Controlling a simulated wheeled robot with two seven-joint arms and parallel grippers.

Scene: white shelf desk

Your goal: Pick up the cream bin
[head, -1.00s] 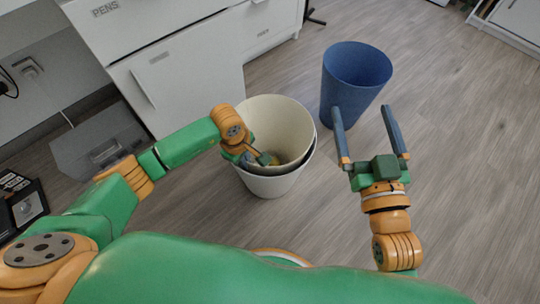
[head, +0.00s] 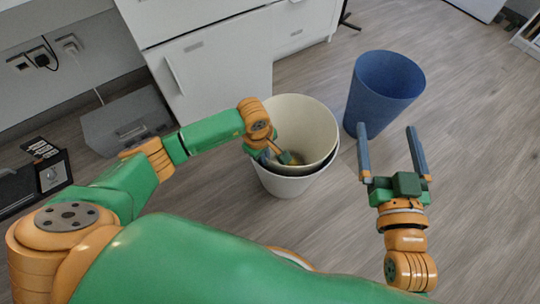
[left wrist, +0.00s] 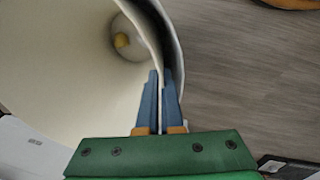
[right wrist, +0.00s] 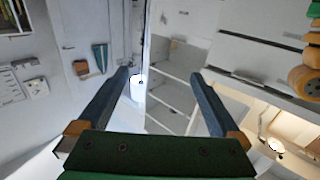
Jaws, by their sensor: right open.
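The cream bin (head: 318,118) stands in the middle of the head view, nested inside a white bin (head: 285,186) with a dark gap between their walls. A small yellow thing lies in its bottom and also shows in the left wrist view (left wrist: 122,41). My left gripper (head: 272,157) is at the near left rim, partly hidden by its own wrist. In the left wrist view its fingers (left wrist: 160,100) are close together, pinching the cream bin's wall (left wrist: 75,80). My right gripper (head: 391,152) is open and empty, to the right of the bins.
A blue bin (head: 382,90) stands on the floor just right of the cream bin. White cabinets (head: 215,60) stand behind to the left, with a grey box (head: 125,122) beside them. The wooden floor at right is clear.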

